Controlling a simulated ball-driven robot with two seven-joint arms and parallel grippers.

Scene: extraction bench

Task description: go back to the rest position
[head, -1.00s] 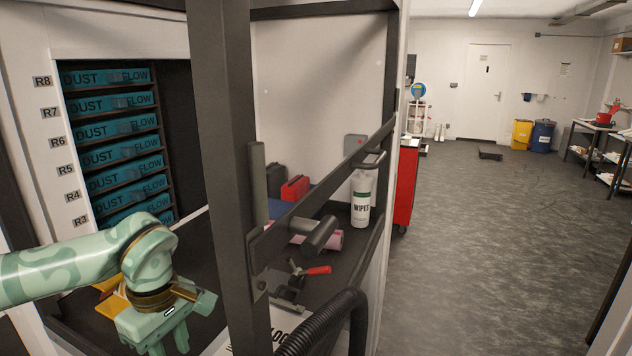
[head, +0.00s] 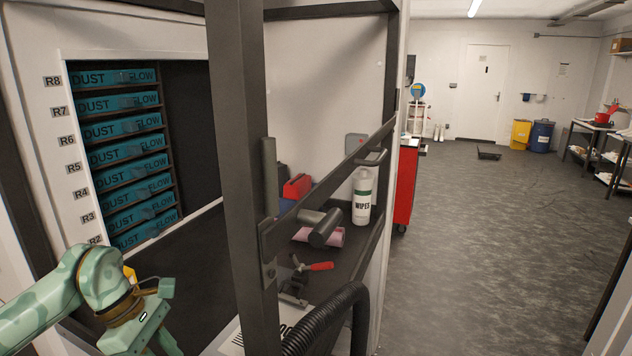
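My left gripper (head: 156,338) is at the bottom left of the head view, its arm coming in from the left edge. It is in front of the bench opening, below the rack of teal cartridges (head: 122,158). Its fingers point down and are partly cut off by the bottom edge, so I cannot tell how far apart they are or whether anything is between them. My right gripper is not in the view.
A dark upright frame post (head: 237,130) and a slanted bar (head: 330,190) stand close to my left arm. A wipes bottle (head: 362,195), a red-handled clamp (head: 313,266) and a black hose (head: 325,318) are beyond. The floor (head: 480,240) at right is open.

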